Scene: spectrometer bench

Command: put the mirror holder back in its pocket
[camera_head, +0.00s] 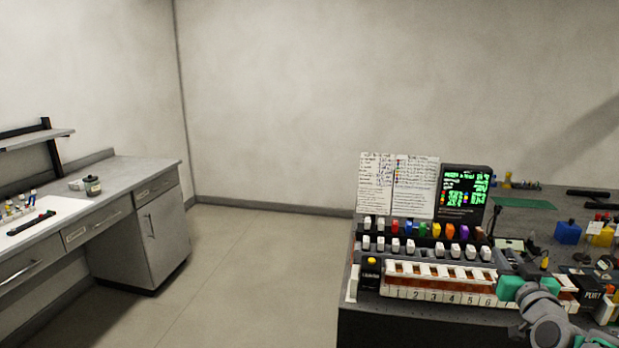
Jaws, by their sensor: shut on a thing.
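My grey and teal arm comes up from the lower right over the front of the spectrometer bench (420,320).
Rows of coloured and white blocks (437,230) stand behind the numbered slots. A dark screen (465,192) and paper sheets (415,186) rise behind them. A blue block (567,232) and a black block marked PORT (592,295) are at the right. Open floor (265,265) separates the side counter (135,171).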

